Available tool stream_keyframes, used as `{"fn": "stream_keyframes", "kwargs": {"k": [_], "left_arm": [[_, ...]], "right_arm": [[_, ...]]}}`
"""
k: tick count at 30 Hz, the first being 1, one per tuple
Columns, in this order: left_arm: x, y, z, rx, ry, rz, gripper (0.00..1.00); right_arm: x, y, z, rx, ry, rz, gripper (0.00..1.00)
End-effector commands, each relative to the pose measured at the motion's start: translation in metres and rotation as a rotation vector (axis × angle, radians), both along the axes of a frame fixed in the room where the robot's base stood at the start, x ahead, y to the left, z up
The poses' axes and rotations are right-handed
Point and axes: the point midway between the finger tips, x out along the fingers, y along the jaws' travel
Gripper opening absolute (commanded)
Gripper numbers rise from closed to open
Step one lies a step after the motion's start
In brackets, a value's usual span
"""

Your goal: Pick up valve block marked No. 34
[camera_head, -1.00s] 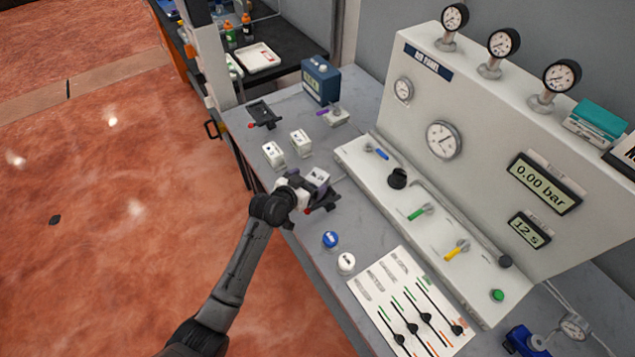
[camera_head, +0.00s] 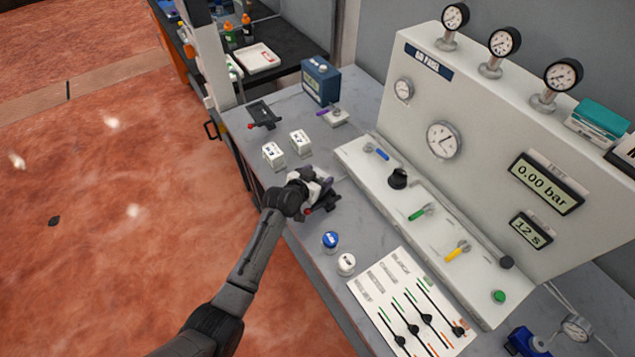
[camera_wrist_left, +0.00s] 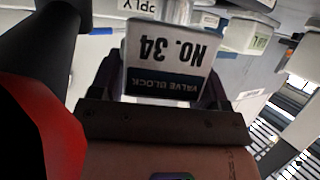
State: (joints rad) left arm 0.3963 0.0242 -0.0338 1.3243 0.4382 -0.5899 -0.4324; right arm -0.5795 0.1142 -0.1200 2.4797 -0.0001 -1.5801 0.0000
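The valve block marked No. 34 (camera_wrist_left: 168,60) fills the middle of the left wrist view, its white label upside down with a dark "VALVE BLOCK" band. My left gripper (camera_wrist_left: 160,85) has dark fingers at both sides of this block. Whether both fingers press on it is not clear. In the head view my left gripper (camera_head: 316,186) is at a black fixture (camera_head: 328,202) with a red knob on the bench, and hides most of the block there. My right gripper is not in view.
Two other white blocks (camera_head: 273,154) (camera_head: 300,143) stand behind the gripper on the bench. A blue button (camera_head: 330,240) and a white button (camera_head: 346,263) lie in front. The valve panel (camera_head: 425,215) rises to the right. Another black fixture (camera_head: 263,115) is empty.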

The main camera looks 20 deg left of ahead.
Motion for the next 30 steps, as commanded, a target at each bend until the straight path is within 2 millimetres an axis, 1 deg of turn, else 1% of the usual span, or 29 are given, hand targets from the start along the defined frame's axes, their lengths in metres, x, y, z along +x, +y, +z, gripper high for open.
{"fn": "stream_keyframes", "kwargs": {"k": [1, 2, 18, 25, 30], "left_arm": [[0.000, 0.000, 0.000, 0.000, 0.000, 0.000, 0.64], [0.000, 0.000, 0.000, 0.000, 0.000, 0.000, 0.62], [0.001, 0.000, 0.002, -0.001, -0.004, 0.001, 0.11], [0.000, 0.001, 0.003, 0.000, -0.004, 0.001, 0.10], [-0.006, 0.002, 0.010, 0.001, -0.005, 0.000, 0.10]], "right_arm": [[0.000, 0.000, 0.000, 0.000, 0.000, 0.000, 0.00], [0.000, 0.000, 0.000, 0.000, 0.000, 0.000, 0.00], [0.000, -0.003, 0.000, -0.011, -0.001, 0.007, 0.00], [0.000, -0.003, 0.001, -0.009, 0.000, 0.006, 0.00], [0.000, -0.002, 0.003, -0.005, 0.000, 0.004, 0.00]]}}
